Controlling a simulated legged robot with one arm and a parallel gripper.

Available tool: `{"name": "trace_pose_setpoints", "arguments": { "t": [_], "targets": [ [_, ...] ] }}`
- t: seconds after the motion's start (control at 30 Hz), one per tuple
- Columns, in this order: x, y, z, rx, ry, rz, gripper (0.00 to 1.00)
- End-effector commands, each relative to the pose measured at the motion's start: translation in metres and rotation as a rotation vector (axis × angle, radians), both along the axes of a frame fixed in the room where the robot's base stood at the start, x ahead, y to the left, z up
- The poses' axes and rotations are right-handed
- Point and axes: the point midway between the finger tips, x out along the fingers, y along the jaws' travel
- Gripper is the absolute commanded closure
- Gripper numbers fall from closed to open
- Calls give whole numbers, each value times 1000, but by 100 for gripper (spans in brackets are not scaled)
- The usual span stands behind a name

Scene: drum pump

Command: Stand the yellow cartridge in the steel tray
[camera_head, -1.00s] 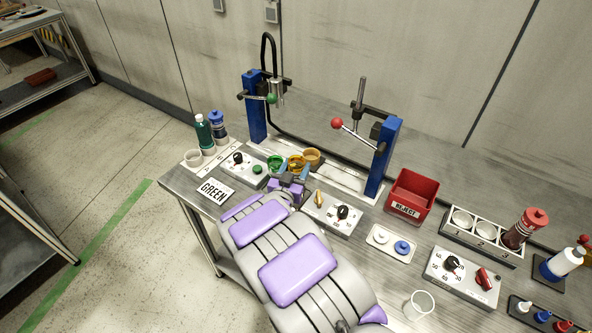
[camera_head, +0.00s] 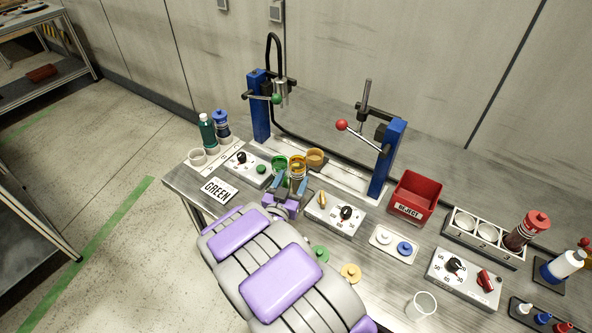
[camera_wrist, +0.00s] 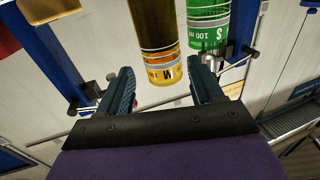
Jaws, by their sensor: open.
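The yellow cartridge (camera_head: 298,166) stands at the back of the bench in the head view, beside a green cartridge (camera_head: 279,165). In the wrist view the yellow cartridge (camera_wrist: 158,45), marked M, hangs into view between the finger tips, with gaps on both sides. My gripper (camera_head: 291,186) is open, just in front of the yellow cartridge. The green cartridge (camera_wrist: 208,30), marked S, is close by the right finger in the wrist view. A grey, steel-looking tray (camera_head: 452,232) with numbered round pockets lies at the right; a dark red bottle (camera_head: 520,236) stands at its right end.
An amber cup (camera_head: 315,159) stands right of the yellow cartridge. A dial box (camera_head: 335,215), red reject bin (camera_head: 415,196), cap plate (camera_head: 393,244) and clear cup (camera_head: 421,305) occupy the bench.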

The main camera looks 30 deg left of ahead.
Motion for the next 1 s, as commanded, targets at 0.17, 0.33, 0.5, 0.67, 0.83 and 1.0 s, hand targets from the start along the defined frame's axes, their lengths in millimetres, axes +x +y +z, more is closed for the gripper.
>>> {"name": "trace_pose_setpoints", "arguments": {
  "t": [0.17, 0.33, 0.5, 0.67, 0.83, 1.0],
  "targets": [
    [-33, -7, 1, -2, 4, 3, 34],
    [-53, -10, 2, 2, 0, 1, 34],
    [-62, -10, 0, 0, 1, 1, 34],
    [-63, -11, 0, -1, 1, 0, 34],
    [-61, -13, 1, 3, 10, -2, 34],
    [-38, -24, 3, 39, 142, -10, 34]
  ]
}}
